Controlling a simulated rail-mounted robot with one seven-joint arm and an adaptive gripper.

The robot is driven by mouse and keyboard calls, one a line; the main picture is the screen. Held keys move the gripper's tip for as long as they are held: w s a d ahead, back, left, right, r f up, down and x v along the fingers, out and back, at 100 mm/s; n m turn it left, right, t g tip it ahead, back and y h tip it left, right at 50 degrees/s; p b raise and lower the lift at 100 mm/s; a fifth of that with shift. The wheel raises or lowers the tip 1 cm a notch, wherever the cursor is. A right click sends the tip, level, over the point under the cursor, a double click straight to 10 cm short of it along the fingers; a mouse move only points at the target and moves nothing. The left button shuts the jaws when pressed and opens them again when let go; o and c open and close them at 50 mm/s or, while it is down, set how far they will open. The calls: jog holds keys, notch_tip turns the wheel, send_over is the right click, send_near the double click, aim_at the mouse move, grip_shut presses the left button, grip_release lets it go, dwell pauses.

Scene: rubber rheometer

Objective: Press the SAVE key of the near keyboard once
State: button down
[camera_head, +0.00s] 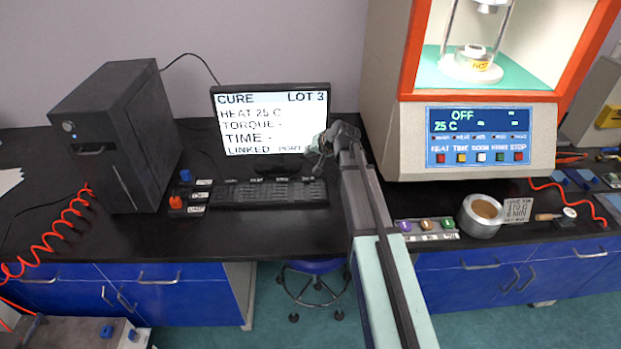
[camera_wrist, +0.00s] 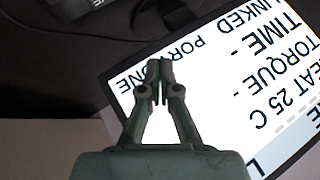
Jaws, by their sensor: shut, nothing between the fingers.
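The near keyboard (camera_head: 268,194) is black and lies on the dark bench in front of the monitor. A row of small pale labels runs along its back edge, too small to read, so I cannot tell which key is SAVE. My gripper (camera_head: 317,158) is above the keyboard's right end, by the monitor's lower right corner, apart from the keys. In the wrist view my gripper (camera_wrist: 159,68) has its fingertips together, with nothing between them. The SAVE key cannot be made out in the wrist view.
The lit monitor (camera_head: 268,122) stands behind the keyboard and fills much of the wrist view (camera_wrist: 215,80). A black computer tower (camera_head: 115,135) and red and blue knobs (camera_head: 176,202) are to the left. The rheometer (camera_head: 480,145) stands to the right, with a tape roll (camera_head: 481,228) before it.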

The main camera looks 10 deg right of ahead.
aim_at(310, 180)
jog(key=shift+f, duration=0.15)
jog(key=shift+f+b, duration=2.15)
jog(key=shift+f, duration=2.15)
jog(key=shift+f, duration=0.1)
jog(key=shift+f+b, duration=0.35)
jog(key=shift+b, duration=0.05)
jog(key=shift+f+b, duration=0.35)
jog(key=shift+f, duration=0.1)
jog(key=shift+r, duration=0.1)
jog(key=shift+r+p, duration=0.35)
jog(key=shift+r, duration=0.45)
jog(key=shift+r+p, duration=1.1)
jog(key=shift+r, duration=1.4)
